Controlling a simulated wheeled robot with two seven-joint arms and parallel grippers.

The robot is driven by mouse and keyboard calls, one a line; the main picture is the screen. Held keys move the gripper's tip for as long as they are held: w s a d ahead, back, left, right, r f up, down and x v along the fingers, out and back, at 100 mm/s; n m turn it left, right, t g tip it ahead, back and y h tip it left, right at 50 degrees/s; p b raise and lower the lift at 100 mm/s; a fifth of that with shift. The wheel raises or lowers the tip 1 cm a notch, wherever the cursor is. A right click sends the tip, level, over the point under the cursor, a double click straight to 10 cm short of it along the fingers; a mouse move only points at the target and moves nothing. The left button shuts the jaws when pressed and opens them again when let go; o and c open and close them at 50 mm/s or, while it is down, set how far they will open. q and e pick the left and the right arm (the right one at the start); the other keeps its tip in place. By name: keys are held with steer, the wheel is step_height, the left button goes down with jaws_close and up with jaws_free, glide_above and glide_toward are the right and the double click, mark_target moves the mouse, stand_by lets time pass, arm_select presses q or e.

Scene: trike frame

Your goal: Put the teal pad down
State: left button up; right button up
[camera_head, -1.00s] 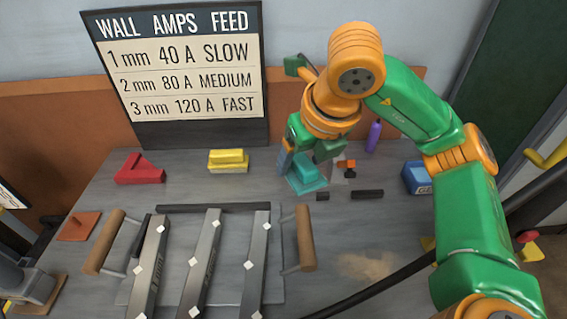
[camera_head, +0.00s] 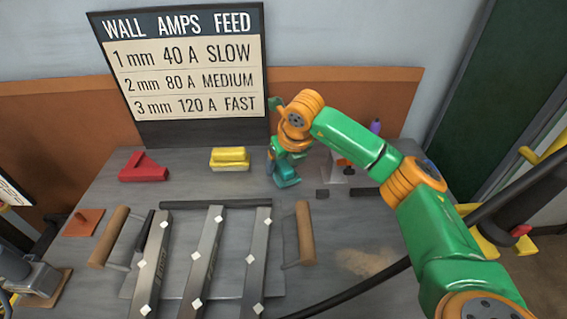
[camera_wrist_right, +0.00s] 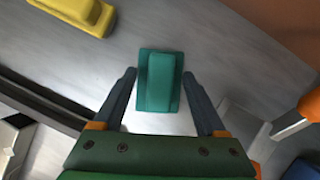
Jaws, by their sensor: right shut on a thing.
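The teal pad (camera_head: 286,178) is at the back middle of the grey table, right of the yellow block. In the right wrist view the teal pad (camera_wrist_right: 160,82) has a raised grip along its middle and lies between my fingertips. My right gripper (camera_head: 283,163) is shut on it, reaching in from the right with its arm. I cannot tell whether the pad's underside touches the table. My left gripper is not in view.
A yellow block (camera_head: 229,158) and a red angled piece (camera_head: 143,168) lie to the left. Grey bars (camera_head: 204,255) and wooden handles (camera_head: 304,232) fill the front. Small dark blocks (camera_head: 364,192) lie right of the pad. The sign (camera_head: 185,70) stands behind.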

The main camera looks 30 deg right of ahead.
steer(key=shift+f, duration=0.15)
steer(key=o, duration=1.1)
steer(key=shift+o, duration=0.2)
steer(key=v, duration=1.2)
steer(key=shift+r+p, duration=0.25)
steer(key=shift+p, duration=0.05)
